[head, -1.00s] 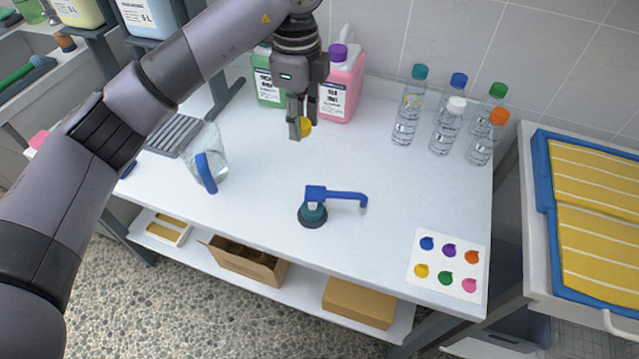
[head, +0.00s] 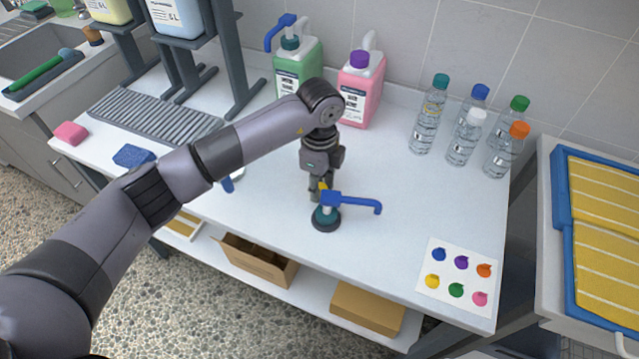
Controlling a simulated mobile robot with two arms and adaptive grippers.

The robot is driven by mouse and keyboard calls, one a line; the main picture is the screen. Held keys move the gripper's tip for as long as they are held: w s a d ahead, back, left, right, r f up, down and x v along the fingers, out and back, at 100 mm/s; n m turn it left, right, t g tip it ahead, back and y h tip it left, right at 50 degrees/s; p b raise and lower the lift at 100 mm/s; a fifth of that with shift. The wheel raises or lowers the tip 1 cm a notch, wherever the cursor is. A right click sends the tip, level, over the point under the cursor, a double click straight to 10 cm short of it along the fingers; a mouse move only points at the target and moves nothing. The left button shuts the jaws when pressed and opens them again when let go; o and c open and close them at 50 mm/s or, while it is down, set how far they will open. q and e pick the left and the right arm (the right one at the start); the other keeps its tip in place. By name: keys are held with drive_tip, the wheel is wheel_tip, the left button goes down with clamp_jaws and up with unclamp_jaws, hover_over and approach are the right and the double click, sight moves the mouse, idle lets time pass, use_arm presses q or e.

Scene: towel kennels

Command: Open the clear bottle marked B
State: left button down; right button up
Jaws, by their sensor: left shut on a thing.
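Several clear bottles stand in a group at the back right of the white table. Their caps are teal (head: 441,81), blue (head: 480,92), white (head: 477,116), green (head: 519,103) and orange (head: 519,129). I cannot read a B on any of them. My left gripper (head: 319,193) is well to the left of them, low over the table's middle. It is shut on a small yellow cap (head: 323,187), partly hidden by the fingers. A blue pump head (head: 350,203) on a dark round base (head: 326,222) is right beside the fingertips; I cannot tell whether they touch. My right gripper is out of view.
A green jug (head: 298,72) with a blue pump and a pink jug (head: 360,92) with a purple cap stand behind. A card with coloured dots (head: 457,277) lies front right. A blue tray (head: 566,240) of yellow towels is at right. The table before the bottles is clear.

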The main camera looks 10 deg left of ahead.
use_arm(q)
drive_tip(key=shift+f, duration=0.25)
drive_tip(key=c, duration=1.2)
unclamp_jaws()
drive_tip(key=shift+r, duration=0.1)
